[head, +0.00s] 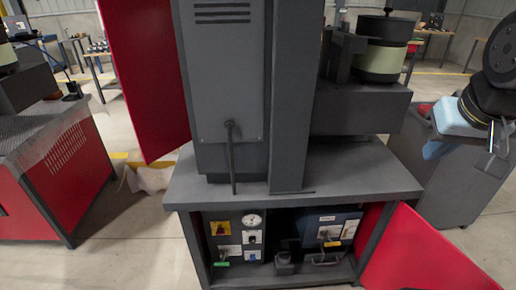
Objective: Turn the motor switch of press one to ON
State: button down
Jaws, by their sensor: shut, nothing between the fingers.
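The dark grey press (228,95) stands in the middle of the head view on a grey-topped bench. Its open lower cabinet holds a dark control panel (236,252). On the panel are a red switch on a yellow plate (220,228), a round gauge (252,219) and small white-plated knobs (252,237). Labels are too small to read, so I cannot tell which is the motor switch or its setting. My gripper (492,139) is at the right edge, small and pointing down, shut and empty, well apart from the panel.
A blue-fronted unit (328,232) sits right of the panel. A red cabinet door (430,255) stands open at lower right, and a tall red panel (145,75) at upper left. A grey cart (440,160) stands behind at right, and a red machine (62,165) at left.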

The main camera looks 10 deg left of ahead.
aim_at(220, 231)
jog(key=z, duration=1.85)
jog(key=i, duration=0.05)
jog(key=u, duration=3.1)
